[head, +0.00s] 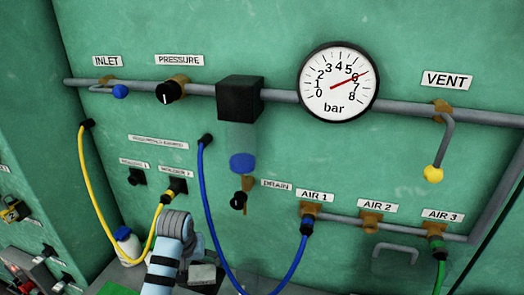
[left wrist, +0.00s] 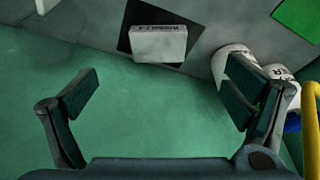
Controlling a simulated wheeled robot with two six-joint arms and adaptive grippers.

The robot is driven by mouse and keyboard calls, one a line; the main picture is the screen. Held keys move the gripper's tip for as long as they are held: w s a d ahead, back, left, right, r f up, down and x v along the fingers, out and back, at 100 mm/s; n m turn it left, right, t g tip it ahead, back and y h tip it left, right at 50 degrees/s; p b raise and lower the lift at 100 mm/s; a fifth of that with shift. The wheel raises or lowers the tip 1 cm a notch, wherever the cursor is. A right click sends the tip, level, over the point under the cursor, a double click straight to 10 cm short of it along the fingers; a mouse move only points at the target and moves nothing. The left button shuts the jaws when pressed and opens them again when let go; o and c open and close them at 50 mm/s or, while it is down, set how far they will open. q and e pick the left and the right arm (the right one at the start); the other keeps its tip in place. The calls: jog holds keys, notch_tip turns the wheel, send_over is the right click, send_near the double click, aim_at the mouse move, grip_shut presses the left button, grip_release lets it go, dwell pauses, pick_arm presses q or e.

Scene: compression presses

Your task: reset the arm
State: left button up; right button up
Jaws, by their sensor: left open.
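My left arm (head: 168,262) comes up from the bottom of the head view, with a light blue link and a grey joint at its top. Its fingers cannot be made out there. In the left wrist view my left gripper (left wrist: 164,88) is open, its two dark fingers wide apart with only green surface between them. A pale labelled block (left wrist: 158,43) on a dark square lies beyond the fingers, apart from them. It also shows in the head view (head: 202,273), just right of my arm. My right gripper is in neither view.
A green panel carries pipes, a gauge (head: 338,83), a yellow-tipped vent lever (head: 434,173) and a blue hose (head: 204,205). A yellow hose (head: 97,200) hangs close by my left arm. White bottles (left wrist: 278,72) stand by the right finger.

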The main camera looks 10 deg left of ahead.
pick_arm(q)
jog(key=shift+m, duration=0.8)
jog(key=s+f, duration=0.2)
jog(key=s, duration=0.2)
jog(key=s+f, duration=0.3)
jog(key=s, duration=0.1)
jog(key=s+f, duration=0.2)
jog(key=s, duration=0.2)
jog(key=shift+s+f, duration=0.15)
jog(key=shift+f, duration=0.15)
jog(key=s+d+m, duration=0.1)
jog(key=s+m, duration=0.1)
jog(key=s, duration=1.5)
notch_tip(320, 180, down, 21)
jog(key=s+a+g, duration=0.1)
jog(key=s+a, duration=0.1)
jog(key=s, duration=0.1)
jog(key=s+f+g, duration=0.1)
jog(key=s+f, duration=1)
jog(key=s, duration=0.2)
jog(key=shift+a+b, duration=0.15)
jog(key=shift+b, duration=0.15)
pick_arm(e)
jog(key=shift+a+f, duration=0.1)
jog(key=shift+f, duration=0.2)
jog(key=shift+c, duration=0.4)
